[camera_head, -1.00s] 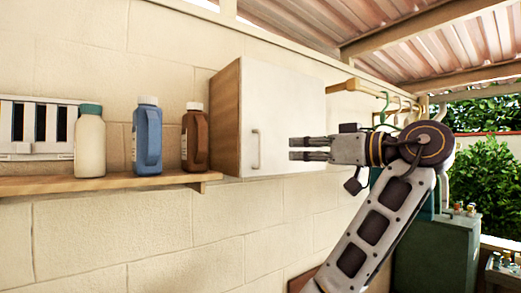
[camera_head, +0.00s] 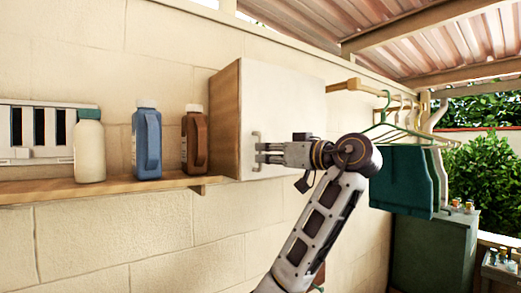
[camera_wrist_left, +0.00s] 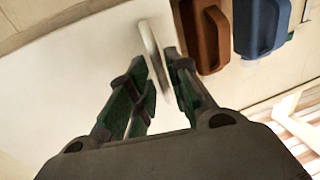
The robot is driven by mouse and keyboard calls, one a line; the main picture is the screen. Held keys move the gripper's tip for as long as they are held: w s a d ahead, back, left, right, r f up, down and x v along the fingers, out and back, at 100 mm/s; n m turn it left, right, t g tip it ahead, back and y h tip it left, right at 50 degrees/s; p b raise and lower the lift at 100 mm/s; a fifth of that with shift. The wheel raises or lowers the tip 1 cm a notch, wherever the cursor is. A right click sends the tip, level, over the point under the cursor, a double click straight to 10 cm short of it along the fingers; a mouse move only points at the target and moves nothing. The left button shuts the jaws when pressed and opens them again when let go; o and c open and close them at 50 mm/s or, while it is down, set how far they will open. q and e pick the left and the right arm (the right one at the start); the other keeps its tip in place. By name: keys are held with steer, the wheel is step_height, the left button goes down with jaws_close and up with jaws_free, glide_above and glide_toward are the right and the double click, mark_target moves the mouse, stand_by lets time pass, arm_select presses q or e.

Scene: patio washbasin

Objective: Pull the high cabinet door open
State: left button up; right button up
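The high cabinet (camera_head: 226,120) hangs on the wall, with a wood side and a white door (camera_head: 290,95) that looks closed. A pale vertical bar handle (camera_head: 256,136) sits near the door's left edge. My left gripper (camera_head: 258,153) is at the handle, its fingers pointing left and covering the handle's middle. In the left wrist view the handle (camera_wrist_left: 150,42) runs between the two fingers of the open left gripper (camera_wrist_left: 155,60), nearer the right finger. Whether a finger touches it, I cannot tell. My right gripper is not in view.
A wooden shelf (camera_head: 110,190) left of the cabinet holds a cream bottle (camera_head: 89,150), a blue bottle (camera_head: 147,145) and a brown bottle (camera_head: 194,143). Right of the cabinet, clothes (camera_head: 402,180) hang from a rail above a green cabinet (camera_head: 432,250).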

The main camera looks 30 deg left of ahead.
arm_select(q)
steer(key=shift+w+a+p, duration=0.15)
steer(key=shift+a, duration=0.55)
steer(key=shift+w+a+p, duration=0.1)
steer(key=shift+a+p, duration=0.05)
steer(key=shift+a, duration=0.5)
jaws_close()
